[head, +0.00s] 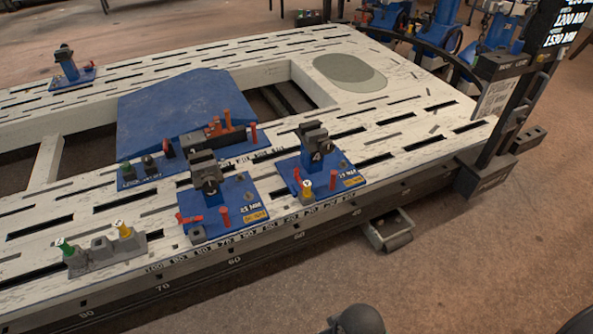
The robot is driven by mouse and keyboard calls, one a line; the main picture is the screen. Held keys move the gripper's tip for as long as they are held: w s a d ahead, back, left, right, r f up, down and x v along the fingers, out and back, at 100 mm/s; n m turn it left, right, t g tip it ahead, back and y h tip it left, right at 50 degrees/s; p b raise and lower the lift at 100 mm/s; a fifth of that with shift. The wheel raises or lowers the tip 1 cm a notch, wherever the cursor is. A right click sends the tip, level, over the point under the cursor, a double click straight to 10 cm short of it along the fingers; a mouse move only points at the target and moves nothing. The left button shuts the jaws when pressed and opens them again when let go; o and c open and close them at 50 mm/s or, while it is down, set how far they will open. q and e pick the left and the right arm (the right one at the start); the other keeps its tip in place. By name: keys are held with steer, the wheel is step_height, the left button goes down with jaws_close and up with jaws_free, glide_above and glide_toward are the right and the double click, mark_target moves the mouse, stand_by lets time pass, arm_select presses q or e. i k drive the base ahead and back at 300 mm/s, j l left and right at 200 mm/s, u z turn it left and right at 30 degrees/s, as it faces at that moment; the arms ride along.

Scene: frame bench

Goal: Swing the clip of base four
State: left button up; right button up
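Base four is a blue plate (343,180) on the right part of the white bench, with a dark clamp tower (315,150) marked 4. A small red piece (297,177) stands at its left edge, and a red pin (333,180) stands at its front. I cannot tell for sure which of these is the clip. A yellow-topped knob (307,193) sits at the front left corner of the plate. Neither of my grippers shows; only dark rounded parts, which seem to be mine, show at the bottom edge.
A similar blue base (236,199) with a tower stands just left of base four. A grey block with green and yellow knobs (103,251) is at the front left. A blue ramp-like cover (170,105) lies behind. A dark post (510,125) rises at the bench's right end.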

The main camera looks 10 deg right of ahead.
mark_target(295, 169)
steer(key=i+l+u, duration=0.1)
steer(key=l+u, duration=0.6)
steer(key=u, duration=0.2)
steer(key=i, duration=0.05)
